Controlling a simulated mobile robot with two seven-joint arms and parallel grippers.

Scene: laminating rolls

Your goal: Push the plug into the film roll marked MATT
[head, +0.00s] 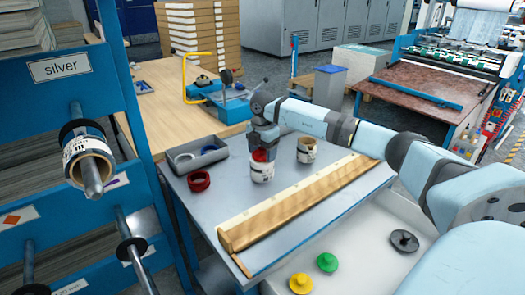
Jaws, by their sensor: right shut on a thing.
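My right gripper (264,148) comes in from the right and points down over the table. It is shut on a red plug (260,156), mostly hidden by the fingers. The plug is at the top of a short, upright white-labelled film roll (262,173); I cannot tell how deep it sits. A second upright film roll (307,151) with an open brown core stands just to the right. The print on both labels is too small to read, so I cannot tell which says MATT. My left gripper is not in view.
A long wooden bar (300,200) crosses the table in front of the rolls. Yellow (300,284), green (327,262) and dark (404,240) plugs lie nearer. Another roll (88,165) hangs on a rack spindle at left.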

